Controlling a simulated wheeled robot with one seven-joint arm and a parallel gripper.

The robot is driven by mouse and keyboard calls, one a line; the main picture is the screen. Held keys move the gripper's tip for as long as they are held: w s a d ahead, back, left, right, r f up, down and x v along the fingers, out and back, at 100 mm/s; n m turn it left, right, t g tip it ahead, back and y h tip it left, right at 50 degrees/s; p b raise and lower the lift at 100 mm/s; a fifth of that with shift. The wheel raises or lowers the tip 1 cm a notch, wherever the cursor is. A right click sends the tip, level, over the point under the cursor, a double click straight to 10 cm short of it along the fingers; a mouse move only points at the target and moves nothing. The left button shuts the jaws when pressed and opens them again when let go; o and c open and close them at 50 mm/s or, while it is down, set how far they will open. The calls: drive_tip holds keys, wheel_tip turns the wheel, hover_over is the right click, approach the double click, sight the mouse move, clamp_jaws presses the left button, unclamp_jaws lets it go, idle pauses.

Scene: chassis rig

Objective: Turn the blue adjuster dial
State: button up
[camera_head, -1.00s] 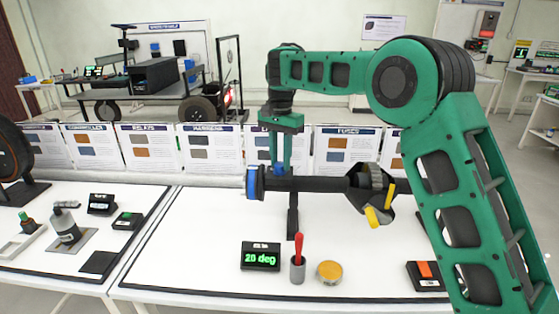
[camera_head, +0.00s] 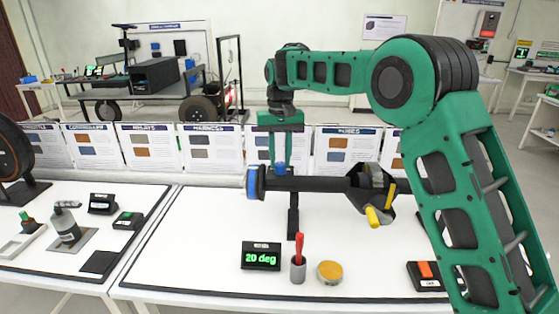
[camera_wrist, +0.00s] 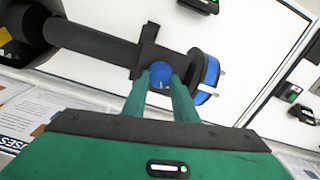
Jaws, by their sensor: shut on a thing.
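The blue adjuster dial (camera_wrist: 160,75) is a small round knob on the dark shaft (camera_wrist: 98,44) of the rig. In the wrist view my gripper (camera_wrist: 161,78) has its two green fingers on either side of the dial, shut on it. In the head view the dial (camera_head: 280,168) shows as a small blue patch under my gripper (camera_head: 281,166), on top of the shaft. A larger blue disc (camera_head: 252,183) sits at the shaft's left end. A display (camera_head: 261,257) on the table reads 20 deg in green.
A grey cup with a red-handled tool (camera_head: 298,264), a round orange-topped tin (camera_head: 330,272) and an orange button box (camera_head: 427,275) stand at the table's front. A row of printed panels (camera_head: 210,150) stands behind the rig. The table left of the display is clear.

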drive_tip(key=n, duration=0.5)
drive_tip(key=shift+w+r+n, duration=0.1)
drive_tip(key=shift+n, duration=0.3)
idle(0.4)
drive_tip(key=o, duration=1)
drive_tip(key=shift+o, duration=0.2)
